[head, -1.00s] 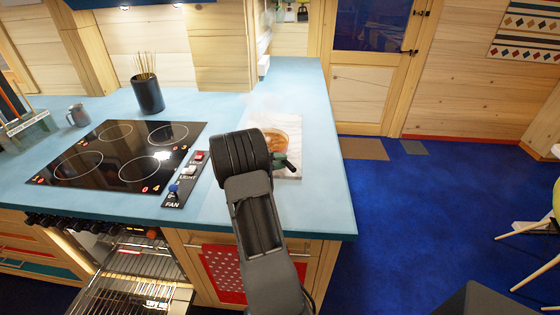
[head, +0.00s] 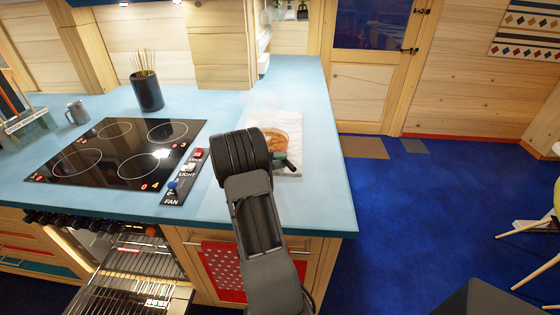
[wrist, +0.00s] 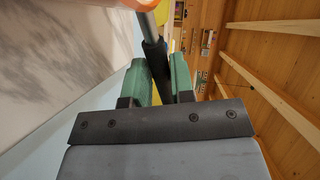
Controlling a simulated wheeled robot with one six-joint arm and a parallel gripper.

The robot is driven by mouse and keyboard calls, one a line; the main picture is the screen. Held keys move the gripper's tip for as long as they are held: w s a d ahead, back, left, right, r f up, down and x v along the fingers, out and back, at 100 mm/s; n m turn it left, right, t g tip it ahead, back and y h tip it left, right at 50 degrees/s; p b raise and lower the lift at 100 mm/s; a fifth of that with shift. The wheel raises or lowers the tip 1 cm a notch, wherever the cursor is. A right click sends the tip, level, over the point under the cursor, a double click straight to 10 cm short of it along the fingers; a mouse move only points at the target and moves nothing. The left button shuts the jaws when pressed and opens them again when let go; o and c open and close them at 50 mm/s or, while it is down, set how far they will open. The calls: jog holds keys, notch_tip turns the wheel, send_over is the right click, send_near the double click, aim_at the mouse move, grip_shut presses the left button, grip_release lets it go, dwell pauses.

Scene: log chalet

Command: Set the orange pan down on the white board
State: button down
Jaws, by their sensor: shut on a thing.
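The orange pan (head: 275,139) shows in the head view above or on the white board (head: 288,121), partly hidden by my wrist. I cannot tell whether its base touches the board. In the wrist view the pan's orange edge (wrist: 98,2) is at the top, and the pale, grey-streaked board (wrist: 50,50) fills the upper left. My gripper (wrist: 161,68) has its two green fingers shut on the pan's dark handle (wrist: 153,53). In the head view my gripper (head: 285,163) is mostly hidden behind my wrist, at the board's near edge.
The black cooktop (head: 115,152) and its control strip (head: 184,180) lie left of the board on the blue counter (head: 325,190). A dark pot of sticks (head: 147,92) and a grey mug (head: 76,113) stand farther back. The oven door (head: 135,285) is open below. The counter right of the board is clear.

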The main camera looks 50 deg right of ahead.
jog(key=c, duration=0.9)
grip_release()
jog(key=shift+f, duration=0.2)
jog(key=b+v, duration=0.1)
jog(key=v, duration=0.6)
jog(key=b+v, duration=0.1)
jog(key=v, duration=0.6)
jog(key=shift+d+r, duration=0.1)
jog(key=shift+r, duration=0.1)
